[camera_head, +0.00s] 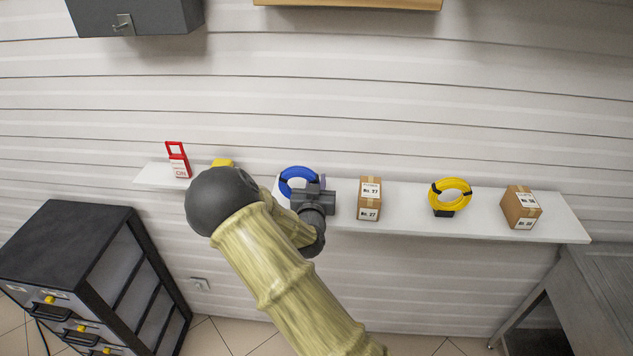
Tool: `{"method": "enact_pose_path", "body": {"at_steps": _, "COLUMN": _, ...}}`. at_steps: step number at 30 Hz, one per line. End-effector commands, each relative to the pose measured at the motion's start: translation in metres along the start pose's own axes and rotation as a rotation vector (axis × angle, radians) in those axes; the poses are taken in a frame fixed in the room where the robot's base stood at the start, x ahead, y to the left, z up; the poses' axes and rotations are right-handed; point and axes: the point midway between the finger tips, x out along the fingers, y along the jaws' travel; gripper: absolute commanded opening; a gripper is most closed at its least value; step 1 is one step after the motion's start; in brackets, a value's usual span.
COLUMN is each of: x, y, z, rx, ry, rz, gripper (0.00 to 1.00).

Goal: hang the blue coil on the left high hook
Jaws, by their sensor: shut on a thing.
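The blue coil (288,178) is a ring of blue hose with dark bands, upright at the white wall shelf, left of its middle. My gripper (309,186) is at the coil's right lower side and is shut on it. The jaws cover part of the ring, and I cannot tell whether the coil still touches the shelf. No hook shows in this view.
The white shelf (560,227) also bears a red tag stand (177,160), a box (369,199), a yellow coil (466,193) and another box (521,207). A yellow thing (222,162) is partly hidden by my arm. A dark drawer cabinet (70,240) stands lower left.

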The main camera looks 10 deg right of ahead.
Motion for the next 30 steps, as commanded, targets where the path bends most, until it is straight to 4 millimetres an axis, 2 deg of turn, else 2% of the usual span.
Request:
{"method": "enact_pose_path", "body": {"at_steps": 2, "x": 0.0, "y": 0.0, "z": 0.003, "rx": 0.001, "ry": 0.001, "rz": 0.0, "gripper": 0.0}}
{"method": "enact_pose_path", "body": {"at_steps": 3, "x": 0.0, "y": 0.0, "z": 0.003, "rx": 0.0, "ry": 0.0, "rz": 0.0, "gripper": 0.24}}
{"method": "enact_pose_path", "body": {"at_steps": 6, "x": 0.0, "y": 0.0, "z": 0.002, "rx": 0.0, "ry": -0.001, "rz": 0.0, "gripper": 0.42}}
{"method": "enact_pose_path", "body": {"at_steps": 21, "x": 0.0, "y": 0.001, "z": 0.001, "rx": -0.003, "ry": -0.002, "rz": 0.001, "gripper": 0.42}}
{"method": "enact_pose_path", "body": {"at_steps": 25, "x": -0.022, "y": 0.001, "z": 0.005, "rx": 0.001, "ry": -0.003, "rz": 0.002, "gripper": 0.42}}
{"method": "enact_pose_path", "body": {"at_steps": 30, "x": -0.055, "y": -0.008, "z": 0.009, "rx": 0.003, "ry": -0.003, "rz": 0.0, "gripper": 0.42}}
